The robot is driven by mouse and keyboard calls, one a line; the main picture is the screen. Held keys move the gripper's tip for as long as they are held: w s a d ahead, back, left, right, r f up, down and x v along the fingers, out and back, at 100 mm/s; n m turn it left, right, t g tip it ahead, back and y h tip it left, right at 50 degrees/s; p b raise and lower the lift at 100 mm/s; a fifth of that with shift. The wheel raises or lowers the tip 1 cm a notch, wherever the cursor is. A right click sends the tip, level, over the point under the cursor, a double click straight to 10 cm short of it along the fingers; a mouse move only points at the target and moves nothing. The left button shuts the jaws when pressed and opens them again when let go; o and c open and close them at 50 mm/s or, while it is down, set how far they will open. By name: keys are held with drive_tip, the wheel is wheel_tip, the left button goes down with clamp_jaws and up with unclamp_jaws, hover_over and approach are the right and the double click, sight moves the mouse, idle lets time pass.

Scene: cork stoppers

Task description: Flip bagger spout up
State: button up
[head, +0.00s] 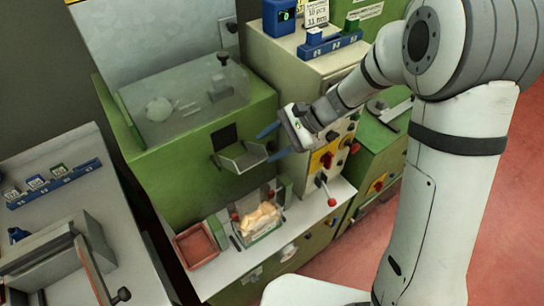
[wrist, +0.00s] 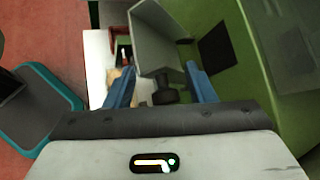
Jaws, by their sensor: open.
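The bagger spout (head: 243,157) is a grey metal chute on the front of the green bagger (head: 190,185). It juts outward below a dark square opening (head: 224,138). My gripper (head: 268,144) is open at the spout's right side, its blue fingers pointing toward it. In the wrist view the spout (wrist: 158,40) lies just ahead of my gripper (wrist: 161,74). A dark knob (wrist: 166,96) shows between the fingers, close to the spout's edge. I cannot tell whether either finger touches the knob or the spout.
Below the spout, a clear bin (head: 259,222) holds pale corks on a white ledge, beside a red-brown tray (head: 195,245). A cream control cabinet (head: 305,80) with a red-tipped lever (head: 327,190) stands right of the bagger. Red floor is open at the right.

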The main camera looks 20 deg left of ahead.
drive_tip(key=shift+r, duration=1.65)
drive_tip(key=shift+c, duration=0.2)
